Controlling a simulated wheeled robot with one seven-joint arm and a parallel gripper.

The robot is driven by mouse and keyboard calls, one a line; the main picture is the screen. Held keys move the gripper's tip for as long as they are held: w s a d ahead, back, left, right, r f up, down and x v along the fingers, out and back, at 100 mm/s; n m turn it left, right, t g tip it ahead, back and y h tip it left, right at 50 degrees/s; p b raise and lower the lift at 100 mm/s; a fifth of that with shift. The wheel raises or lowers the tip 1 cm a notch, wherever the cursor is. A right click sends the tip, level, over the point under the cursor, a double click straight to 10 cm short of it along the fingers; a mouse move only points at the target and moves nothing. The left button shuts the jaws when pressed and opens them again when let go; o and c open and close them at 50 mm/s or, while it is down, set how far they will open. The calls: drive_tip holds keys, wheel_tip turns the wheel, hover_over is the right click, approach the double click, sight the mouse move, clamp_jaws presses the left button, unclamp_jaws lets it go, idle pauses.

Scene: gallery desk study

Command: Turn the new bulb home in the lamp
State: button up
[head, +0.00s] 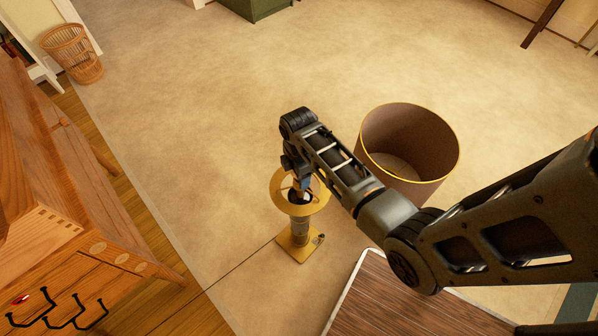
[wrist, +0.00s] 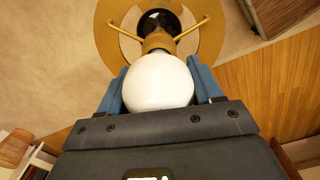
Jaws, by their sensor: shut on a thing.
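The lamp (head: 299,240) stands upright, with a square yellow base, a grey stem and a wide yellow ring at its top. In the wrist view the ring (wrist: 105,38) lies beyond the bulb, with two struts running in to a brass-coloured collar. My gripper (head: 303,183) points down into the ring from above. Its blue fingers (wrist: 160,88) are shut on the round white bulb (wrist: 160,82), one on each side. The bulb's neck end faces the collar and lines up with it. I cannot tell how deep the bulb sits in the socket.
A brown open drum with a yellow rim (head: 425,181) stands right of the lamp, behind my arm. A dark wood-grained top with a pale edge (head: 385,300) is at front right. A wooden desk (head: 45,200) is at left, a wicker basket (head: 72,52) behind it.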

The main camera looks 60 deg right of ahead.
idle(0.3)
drive_tip(key=shift+r+m+p, duration=0.15)
drive_tip(key=shift+m+p, duration=0.3)
drive_tip(key=shift+m, duration=0.35)
drive_tip(key=shift+m+p, duration=0.4)
drive_tip(key=shift+m, duration=1)
drive_tip(key=shift+w, duration=0.1)
drive_tip(key=shift+m+p, duration=0.4)
drive_tip(key=m, duration=0.3)
drive_tip(key=shift+p, duration=0.4)
drive_tip(key=shift+d, duration=0.15)
